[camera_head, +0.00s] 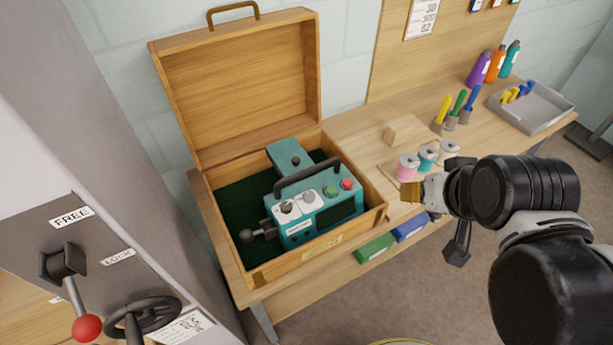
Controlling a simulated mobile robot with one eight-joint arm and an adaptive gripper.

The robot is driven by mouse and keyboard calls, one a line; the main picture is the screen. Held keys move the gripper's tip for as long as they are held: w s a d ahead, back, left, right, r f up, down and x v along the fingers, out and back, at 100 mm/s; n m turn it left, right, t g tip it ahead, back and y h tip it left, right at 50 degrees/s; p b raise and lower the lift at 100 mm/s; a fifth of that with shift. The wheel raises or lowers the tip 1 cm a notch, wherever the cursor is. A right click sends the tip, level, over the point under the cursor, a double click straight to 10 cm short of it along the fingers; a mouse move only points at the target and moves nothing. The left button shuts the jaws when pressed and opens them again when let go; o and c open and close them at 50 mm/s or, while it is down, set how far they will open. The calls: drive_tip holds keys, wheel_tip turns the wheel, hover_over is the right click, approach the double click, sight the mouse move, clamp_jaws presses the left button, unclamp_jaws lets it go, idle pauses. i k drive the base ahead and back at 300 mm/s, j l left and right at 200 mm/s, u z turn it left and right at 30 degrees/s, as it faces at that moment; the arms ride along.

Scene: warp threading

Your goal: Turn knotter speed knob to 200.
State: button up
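A teal machine (315,211) with a dark carry handle sits inside an open wooden box (270,274) on the bench. Its sloped top has a white plate with two round pale knobs, the left knob (286,207) and the right knob (308,196). Beside them are a green button (330,191) and a red button (347,184). The lettering and knob settings are too small to read. My gripper (411,192) is to the right of the box, apart from the machine, pointing left. Its fingers are seen too small and edge-on to tell their opening.
The box lid (240,85) stands open at the back. Thread spools (407,168), upright tools (459,104), bottles (496,64) and a grey tray (532,108) occupy the bench to the right. A grey cabinet with a red-knobbed lever (86,327) and a handwheel (146,313) stands at left.

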sight(308, 197)
drive_tip(key=l+u, duration=0.15)
drive_tip(key=u, duration=0.2)
drive_tip(key=k+l+u, duration=0.1)
drive_tip(key=u, duration=0.25)
drive_tip(key=l+u, duration=0.15)
drive_tip(key=u, duration=0.2)
drive_tip(key=k, duration=0.05)
